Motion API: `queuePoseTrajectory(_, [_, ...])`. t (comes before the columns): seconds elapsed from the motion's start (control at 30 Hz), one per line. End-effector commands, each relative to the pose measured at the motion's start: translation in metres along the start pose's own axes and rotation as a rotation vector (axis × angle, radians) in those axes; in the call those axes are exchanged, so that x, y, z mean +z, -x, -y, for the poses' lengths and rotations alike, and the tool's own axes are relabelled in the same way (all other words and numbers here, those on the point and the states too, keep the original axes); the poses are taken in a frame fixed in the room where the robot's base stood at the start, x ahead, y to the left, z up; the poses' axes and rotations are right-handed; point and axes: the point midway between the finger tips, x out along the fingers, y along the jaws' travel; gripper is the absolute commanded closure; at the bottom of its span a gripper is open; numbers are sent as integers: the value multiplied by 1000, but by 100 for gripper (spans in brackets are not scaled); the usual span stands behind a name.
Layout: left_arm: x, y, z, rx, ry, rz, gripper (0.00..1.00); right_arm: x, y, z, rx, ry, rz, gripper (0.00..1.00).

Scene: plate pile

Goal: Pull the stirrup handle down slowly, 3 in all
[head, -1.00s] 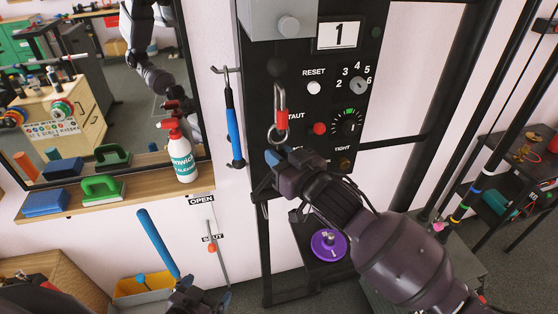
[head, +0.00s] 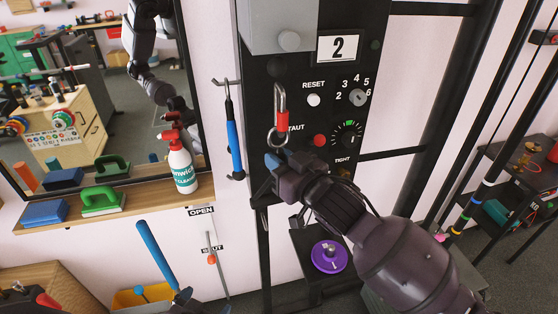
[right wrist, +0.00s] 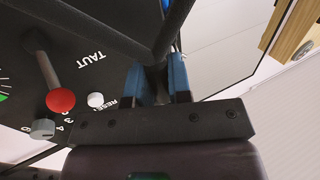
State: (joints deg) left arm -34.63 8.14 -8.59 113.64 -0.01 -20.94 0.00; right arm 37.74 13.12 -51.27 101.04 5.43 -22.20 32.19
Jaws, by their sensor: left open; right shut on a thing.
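The stirrup handle hangs below a metal ring (head: 277,138) and red-sleeved clip (head: 282,121) in front of the black machine panel. In the head view my right gripper (head: 277,163) largely hides the handle. In the right wrist view its black bars (right wrist: 152,45) meet at the blue fingertips of my right gripper (right wrist: 157,84), which is shut on the handle. The counter (head: 339,47) reads 2.
A blue bar (head: 235,148) hangs left of the panel. A shelf (head: 130,207) holds a spray bottle (head: 180,168). A purple disc (head: 329,257) sits below.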

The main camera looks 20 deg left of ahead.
Motion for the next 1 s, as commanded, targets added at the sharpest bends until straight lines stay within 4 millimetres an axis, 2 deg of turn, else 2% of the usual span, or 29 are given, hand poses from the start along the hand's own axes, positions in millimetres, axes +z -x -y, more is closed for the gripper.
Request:
queuePoseTrajectory(0.4, [8, -6, -1, 0, 0, -4, 0, 26, 0, 0, 1, -2, 9, 100])
queuePoseTrajectory(0.8, [9, -7, -1, 0, 0, -4, 0, 29, 0, 0, 2, -2, 9, 100])
queuePoseTrajectory(1.0, [15, -11, -2, -1, 0, -6, 0, 42, 0, 0, 2, -2, 10, 100])
